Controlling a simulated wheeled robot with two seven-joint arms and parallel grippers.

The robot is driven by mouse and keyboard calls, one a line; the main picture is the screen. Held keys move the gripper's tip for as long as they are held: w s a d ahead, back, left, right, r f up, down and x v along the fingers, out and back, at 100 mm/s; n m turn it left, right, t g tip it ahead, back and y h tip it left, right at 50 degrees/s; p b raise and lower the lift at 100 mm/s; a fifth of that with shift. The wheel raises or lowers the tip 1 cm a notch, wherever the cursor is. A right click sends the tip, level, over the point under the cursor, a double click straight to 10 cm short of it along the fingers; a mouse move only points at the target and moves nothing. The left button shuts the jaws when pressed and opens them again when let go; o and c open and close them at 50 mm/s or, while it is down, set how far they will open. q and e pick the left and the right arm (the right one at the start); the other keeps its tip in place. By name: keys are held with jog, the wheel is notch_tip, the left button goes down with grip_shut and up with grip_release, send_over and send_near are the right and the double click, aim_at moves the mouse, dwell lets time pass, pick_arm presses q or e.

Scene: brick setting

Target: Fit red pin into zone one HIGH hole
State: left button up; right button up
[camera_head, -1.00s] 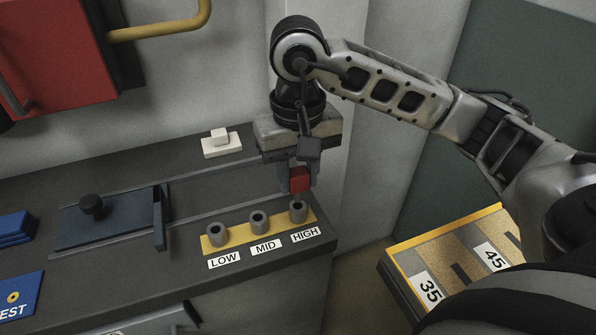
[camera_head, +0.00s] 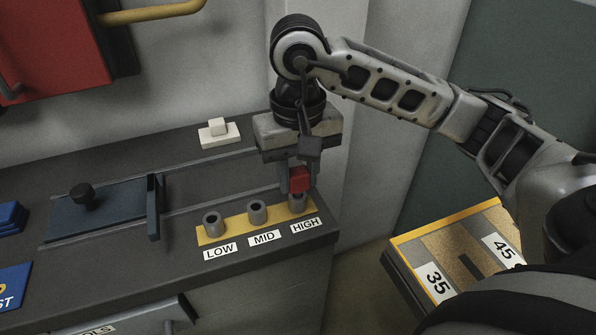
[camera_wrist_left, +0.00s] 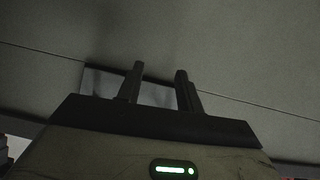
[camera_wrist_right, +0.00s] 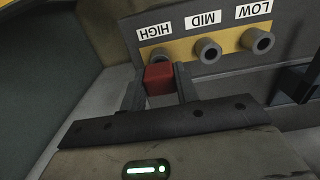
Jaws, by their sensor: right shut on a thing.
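The red pin (camera_head: 299,180) is between the fingers of my right gripper (camera_head: 298,186), which is shut on it. In the head view it stands right above the HIGH hole (camera_head: 297,204) and overlaps its collar. In the right wrist view the red block (camera_wrist_right: 159,79) covers part of the HIGH collar (camera_wrist_right: 160,56), and my right gripper (camera_wrist_right: 160,88) holds it from both sides. Whether the pin's lower end is in the hole is hidden. My left gripper (camera_wrist_left: 159,75) shows open and empty in the left wrist view, near a grey surface.
The MID collar (camera_head: 257,212) and LOW collar (camera_head: 212,224) stand empty on the yellow strip (camera_head: 235,225). A blue sliding plate with a black knob (camera_head: 84,197) is at left. A white block (camera_head: 219,132) sits behind. A tray labelled 35 and 45 (camera_head: 440,230) is lower right.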

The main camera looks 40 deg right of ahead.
jog(key=shift+f+b, duration=0.75)
jog(key=o, duration=1.6)
jog(key=shift+c, duration=0.2)
pick_arm(q)
jog(key=f, duration=0.1)
jog(key=s+f, duration=0.1)
jog(key=shift+f, duration=0.3)
pick_arm(e)
jog(key=shift+r, duration=0.15)
pick_arm(q)
jog(key=shift+d+r+p, duration=0.1)
jog(key=shift+r+p, duration=1.85)
pick_arm(e)
jog(key=shift+r, duration=2.95)
pick_arm(q)
jog(key=shift+w, duration=0.15)
